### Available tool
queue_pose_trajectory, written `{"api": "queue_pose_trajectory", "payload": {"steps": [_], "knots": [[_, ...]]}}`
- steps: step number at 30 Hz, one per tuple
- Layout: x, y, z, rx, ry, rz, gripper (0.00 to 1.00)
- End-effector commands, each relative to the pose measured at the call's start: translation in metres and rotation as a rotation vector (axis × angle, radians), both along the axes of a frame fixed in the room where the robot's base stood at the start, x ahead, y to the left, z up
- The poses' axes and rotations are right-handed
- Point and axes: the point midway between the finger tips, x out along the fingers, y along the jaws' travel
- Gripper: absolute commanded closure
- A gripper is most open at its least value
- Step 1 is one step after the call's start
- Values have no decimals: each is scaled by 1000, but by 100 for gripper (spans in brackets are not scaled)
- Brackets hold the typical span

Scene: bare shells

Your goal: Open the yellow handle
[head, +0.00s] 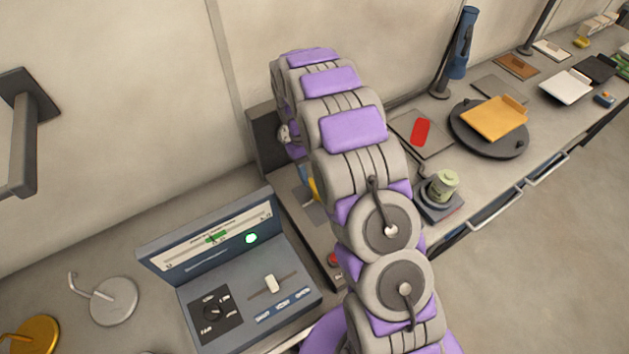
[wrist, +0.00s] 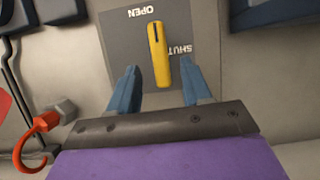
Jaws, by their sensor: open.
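The yellow handle (wrist: 160,65) shows in the wrist view as a narrow bar, nearly upright in the picture, on a grey plate (wrist: 205,25). The plate reads OPEN at the upper left and SHUT to the right of the bar, both upside down. My gripper (wrist: 160,88) is open. Its two blue fingers stand left and right of the handle's lower end, with gaps on both sides; I cannot tell the depth between them.
A control console (head: 250,290) with a slider and a dial stands left of my arm. In the wrist view a red hook (wrist: 40,130) and dark cables lie at the left.

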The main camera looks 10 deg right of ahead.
Motion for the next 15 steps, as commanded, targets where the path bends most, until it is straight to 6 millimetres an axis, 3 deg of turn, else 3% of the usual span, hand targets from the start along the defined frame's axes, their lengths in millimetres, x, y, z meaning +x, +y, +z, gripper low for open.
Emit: {"api": "queue_pose_trajectory", "payload": {"steps": [6, 15], "knots": [[19, 7, 46, 0, -2, 1, 51], [39, 14, 94, 0, 1, 1, 51]]}}
